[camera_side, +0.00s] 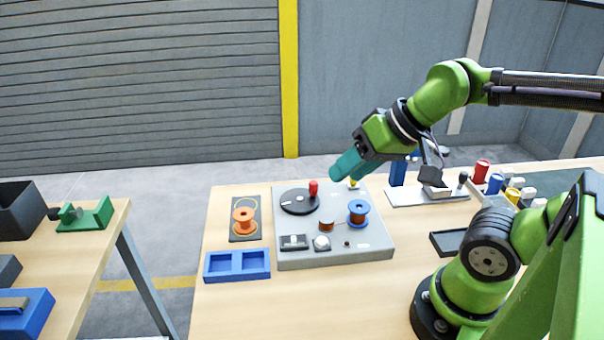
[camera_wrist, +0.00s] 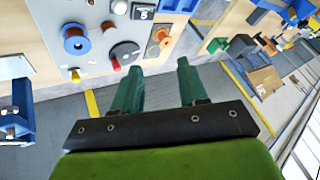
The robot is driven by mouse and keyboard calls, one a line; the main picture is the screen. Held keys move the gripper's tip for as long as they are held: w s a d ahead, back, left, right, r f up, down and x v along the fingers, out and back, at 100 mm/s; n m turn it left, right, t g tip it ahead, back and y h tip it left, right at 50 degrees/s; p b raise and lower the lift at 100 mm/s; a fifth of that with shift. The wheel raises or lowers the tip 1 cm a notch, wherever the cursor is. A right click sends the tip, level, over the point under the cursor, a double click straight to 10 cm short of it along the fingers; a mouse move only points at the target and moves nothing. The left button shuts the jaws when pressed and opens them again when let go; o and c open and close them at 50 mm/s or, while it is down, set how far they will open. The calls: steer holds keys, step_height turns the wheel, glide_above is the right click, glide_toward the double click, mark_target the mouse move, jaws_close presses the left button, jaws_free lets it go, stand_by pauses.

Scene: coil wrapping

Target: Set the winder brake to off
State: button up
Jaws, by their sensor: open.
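The winder is a grey panel (camera_side: 300,256) on the wooden table. It carries a black disc (camera_side: 297,204) with a red handle (camera_side: 313,188), a blue spool (camera_side: 358,212), a small copper coil (camera_side: 326,225), a black switch block (camera_side: 294,242) and a white knob (camera_side: 322,242). A small yellow-topped part (camera_side: 353,184) stands at its back edge; it also shows in the wrist view (camera_wrist: 76,75). No readable label shows which part is the brake. My gripper (camera_side: 346,166) is open and empty above the panel's back edge. In the wrist view its teal fingers (camera_wrist: 158,82) are apart.
An orange spool (camera_side: 244,217) on a dark plate and a blue two-compartment tray (camera_side: 237,264) lie left of the panel. A black tray (camera_side: 449,243) and several coloured spools stand to the right. The front of the table is mostly clear.

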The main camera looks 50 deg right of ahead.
steer(key=shift+o, duration=0.7)
steer(key=w+d+f+m+g+h, duration=0.1)
steer(key=w+d+m+g, duration=0.4)
steer(key=d, duration=0.7)
steer(key=w+d+f+m+g+h, duration=0.1)
steer(key=w+d+f+m+g, duration=0.15)
steer(key=w+d, duration=0.65)
steer(key=s+f, duration=0.1)
steer(key=f, duration=0.4)
steer(key=d+f, duration=0.1)
steer(key=f, duration=0.4)
steer(key=s+d+f, duration=0.1)
steer(key=f, duration=0.4)
steer(key=shift+s+d+f, duration=0.2)
steer(key=shift+s+f, duration=0.1)
jaws_close()
